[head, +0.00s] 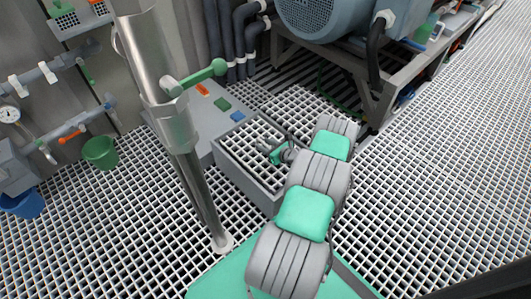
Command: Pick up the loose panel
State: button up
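My arm reaches forward from the bottom of the head view, and my gripper (268,150) is small and partly hidden by the arm's own links. It is over or at the grated top of a low grey box (240,180). A square grating panel (245,140) lies on that box and looks like the loose panel, but I cannot be sure. I cannot tell whether the gripper touches it. The finger gap is too small to make out. The panel's right part is hidden behind my arm.
A steel post (200,190) stands just left of the box, with a green-handled valve (203,74) above it. A large blue-grey machine (335,15) on a frame stands behind. A green bucket (101,152) hangs or stands at the left. Grated floor (440,150) is open at right.

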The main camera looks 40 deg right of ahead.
jog(key=shift+c, duration=0.4)
grip_shut()
dwell(0.8)
jog(key=shift+r, duration=0.1)
